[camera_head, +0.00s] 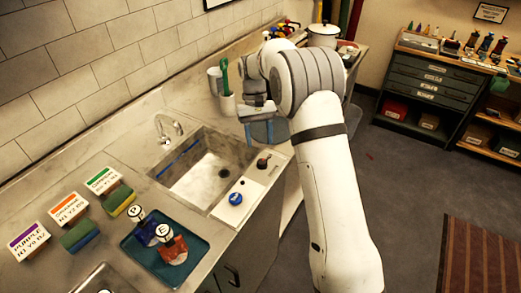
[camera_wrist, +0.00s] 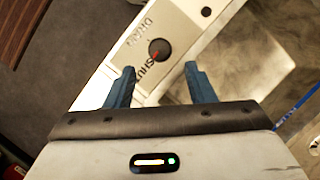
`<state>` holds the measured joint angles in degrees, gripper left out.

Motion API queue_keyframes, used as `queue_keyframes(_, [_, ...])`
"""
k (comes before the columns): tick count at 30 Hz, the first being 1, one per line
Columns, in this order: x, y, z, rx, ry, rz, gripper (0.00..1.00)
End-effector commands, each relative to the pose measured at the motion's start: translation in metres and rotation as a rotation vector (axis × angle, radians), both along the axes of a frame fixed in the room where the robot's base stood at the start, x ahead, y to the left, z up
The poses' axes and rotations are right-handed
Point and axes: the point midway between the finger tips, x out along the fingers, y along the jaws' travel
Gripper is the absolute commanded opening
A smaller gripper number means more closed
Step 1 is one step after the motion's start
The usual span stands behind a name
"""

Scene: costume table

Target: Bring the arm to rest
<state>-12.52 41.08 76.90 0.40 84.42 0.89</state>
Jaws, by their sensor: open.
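My gripper (camera_head: 258,138) hangs above the right end of the sink, with its blue fingers pointing down. In the wrist view my gripper (camera_wrist: 159,72) is open, its two fingers apart with nothing between them. A dark drain knob with a red mark (camera_wrist: 160,49) lies just beyond the fingertips, on a pale panel lettered with words like "DRAIN" and "SHUT". The knob (camera_head: 263,160) also shows in the head view, below my gripper and apart from it. My white arm reaches up from the lower right.
The sink (camera_head: 200,185) with its faucet (camera_head: 168,128) is left of my gripper. A blue tray (camera_head: 165,250) holds two labelled items. A drawer cabinet (camera_head: 430,88) stands right; open floor lies between.

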Motion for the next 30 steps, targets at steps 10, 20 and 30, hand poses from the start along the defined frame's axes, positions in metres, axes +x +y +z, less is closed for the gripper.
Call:
queue_keyframes(10, [0.004,0.001,0.012,0.000,0.001,0.000,0.49])
queue_keyframes(20, [0.002,-0.001,0.017,0.002,-0.009,-0.003,0.49])
queue_keyframes(30, [-0.059,-0.044,0.088,0.031,-0.172,-0.056,0.49])
